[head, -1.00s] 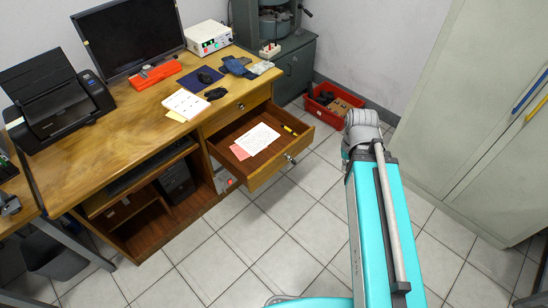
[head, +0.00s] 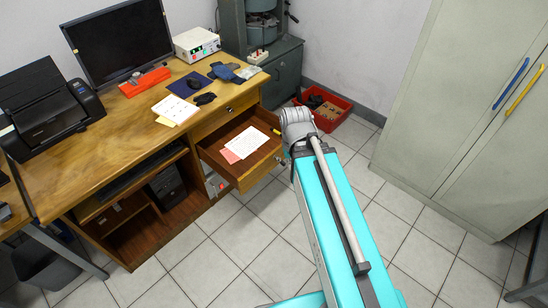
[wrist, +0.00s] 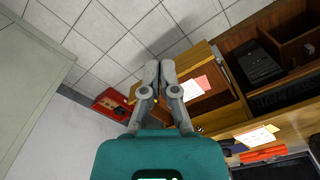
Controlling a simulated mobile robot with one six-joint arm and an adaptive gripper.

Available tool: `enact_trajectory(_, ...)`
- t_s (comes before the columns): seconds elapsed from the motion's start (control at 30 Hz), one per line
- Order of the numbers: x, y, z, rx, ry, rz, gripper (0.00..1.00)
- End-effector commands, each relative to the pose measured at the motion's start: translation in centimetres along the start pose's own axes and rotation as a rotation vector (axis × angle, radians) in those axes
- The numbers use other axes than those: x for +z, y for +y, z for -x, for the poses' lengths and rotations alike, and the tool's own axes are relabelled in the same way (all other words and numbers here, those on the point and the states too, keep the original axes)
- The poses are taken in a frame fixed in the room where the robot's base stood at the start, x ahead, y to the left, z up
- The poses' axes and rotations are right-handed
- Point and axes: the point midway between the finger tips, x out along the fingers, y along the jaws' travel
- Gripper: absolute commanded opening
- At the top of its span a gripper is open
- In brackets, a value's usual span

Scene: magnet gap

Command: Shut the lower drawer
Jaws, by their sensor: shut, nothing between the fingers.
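The lower drawer (head: 243,180) of the wooden desk stands pulled out, with a white sheet, a pink paper and a partly hidden yellow item inside. Its right end and front are partly covered by my arm in the head view. In the wrist view the drawer (wrist: 202,54) lies just right of the fingers, with the papers showing in it. My gripper (wrist: 159,64) is shut and empty, its fingertips close to the drawer's front edge; I cannot tell whether they touch it. In the head view my gripper is hidden behind the arm.
The drawer above (head: 225,110) looks shut. A red crate (head: 335,116) stands on the floor beyond my arm, near a grey cabinet (head: 285,78). A tall pale cabinet (head: 450,110) is at the right. The tiled floor in front of the desk is clear.

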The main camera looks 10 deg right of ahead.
Motion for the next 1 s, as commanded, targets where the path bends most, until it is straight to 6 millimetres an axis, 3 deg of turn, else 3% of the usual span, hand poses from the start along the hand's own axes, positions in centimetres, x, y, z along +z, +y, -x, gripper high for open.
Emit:
enact_trajectory(0.47, -0.5, 0.0, -0.9, -0.014, 0.009, -0.047, 0.00)
enact_trajectory(0.6, -1.5, -1.1, -2.5, -0.042, 0.026, -0.139, 0.00)
enact_trajectory(1.0, -6.7, -0.3, -9.4, -0.228, 0.081, -0.695, 0.00)
